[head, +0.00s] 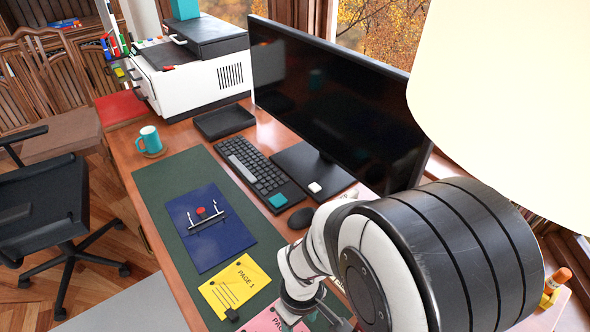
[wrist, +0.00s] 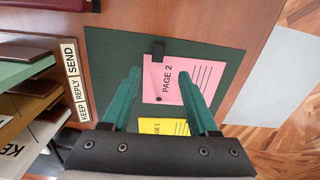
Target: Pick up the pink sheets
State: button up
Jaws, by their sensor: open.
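The pink sheets (wrist: 182,72), marked PAGE 2, lie flat on the dark green desk mat (wrist: 118,50). A black clip (wrist: 157,50) sits at their edge in the wrist view. In the head view the pink sheets (head: 268,321) show at the bottom edge, partly covered by my arm. Nothing is between the fingers that I can see held. Their height above the sheets is hard to tell.
A yellow sheet (head: 236,287), PAGE 1, lies beside the pink sheets, a black clip (head: 232,314) at its corner. A blue folder (head: 205,250) is farther along the mat. Keyboard (head: 255,167), mouse (head: 300,218) and monitor (head: 325,105) stand behind. Trays labelled KEEP, REPLY, SEND (wrist: 75,80) are left.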

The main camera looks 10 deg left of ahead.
jog(key=f, duration=0.6)
jog(key=shift+d, duration=0.35)
grip_shut()
